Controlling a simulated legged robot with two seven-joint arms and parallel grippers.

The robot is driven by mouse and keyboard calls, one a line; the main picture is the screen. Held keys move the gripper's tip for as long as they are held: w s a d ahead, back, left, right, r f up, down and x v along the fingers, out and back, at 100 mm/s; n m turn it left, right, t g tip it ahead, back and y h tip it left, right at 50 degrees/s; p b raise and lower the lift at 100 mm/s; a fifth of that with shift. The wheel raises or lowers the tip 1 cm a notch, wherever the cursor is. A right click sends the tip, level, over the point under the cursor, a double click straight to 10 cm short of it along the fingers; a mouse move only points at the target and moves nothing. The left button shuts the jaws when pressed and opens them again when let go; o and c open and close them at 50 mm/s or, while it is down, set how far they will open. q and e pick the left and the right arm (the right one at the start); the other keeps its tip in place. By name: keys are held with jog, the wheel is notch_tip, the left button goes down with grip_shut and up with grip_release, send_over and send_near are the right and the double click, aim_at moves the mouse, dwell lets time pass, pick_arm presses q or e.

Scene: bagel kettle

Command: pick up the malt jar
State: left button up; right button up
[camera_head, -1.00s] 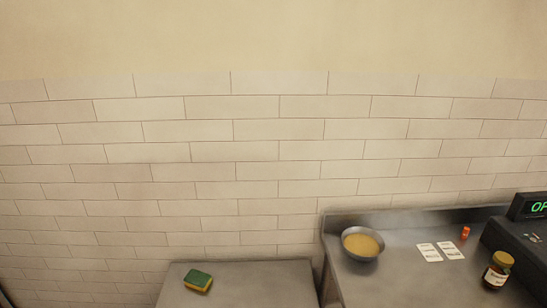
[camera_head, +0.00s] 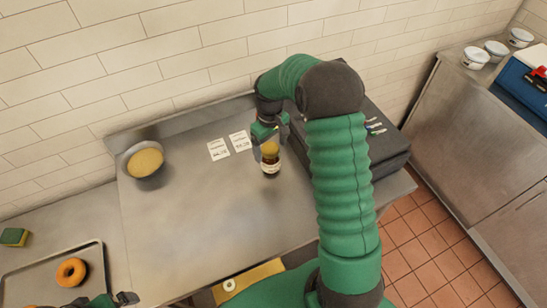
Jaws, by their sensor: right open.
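The malt jar (camera_head: 271,167), a small dark jar with a pale label and yellow lid, stands upright on the steel counter (camera_head: 200,215). My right gripper (camera_head: 269,142) is open and directly above the jar, with its fingers close around the lid. I cannot tell whether they touch it. The gripper hides part of the lid. My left gripper (camera_head: 115,301) shows only in part at the bottom edge, and its jaw state is unclear.
A bowl of yellow contents (camera_head: 145,161) and two white cards (camera_head: 229,146) are on the counter. A dark box (camera_head: 385,150) stands behind my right arm. A tray (camera_head: 30,282) holds a bagel (camera_head: 71,272).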

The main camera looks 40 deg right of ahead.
aim_at(268, 158)
jog(key=shift+f, duration=0.65)
jog(key=shift+w+a+f, duration=0.1)
jog(key=shift+a+f, duration=0.15)
jog(key=shift+f, duration=0.05)
jog(key=shift+s+a+f+p, duration=0.1)
jog(key=shift+a+f+p, duration=0.2)
jog(key=shift+f, duration=0.35)
jog(key=shift+s+a+f+p, duration=0.1)
jog(key=shift+f+p, duration=0.25)
jog(key=shift+f, duration=0.25)
jog(key=shift+d+f, duration=0.2)
jog(key=shift+f, duration=0.35)
jog(key=shift+d+f, duration=0.15)
jog(key=shift+f, duration=0.4)
jog(key=shift+w+d+f, duration=0.1)
jog(key=shift+d+f, duration=0.15)
jog(key=shift+d, duration=0.35)
jog(key=shift+c, duration=2.2)
jog(key=shift+a+r, duration=0.2)
jog(key=shift+a, duration=0.35)
jog(key=c, duration=0.5)
jog(key=shift+a, duration=0.15)
jog(key=c, duration=0.5)
grip_shut()
jog(key=shift+d, duration=0.5)
pick_arm(q)
jog(key=shift+a+r, duration=0.5)
jog(key=shift+r, duration=0.05)
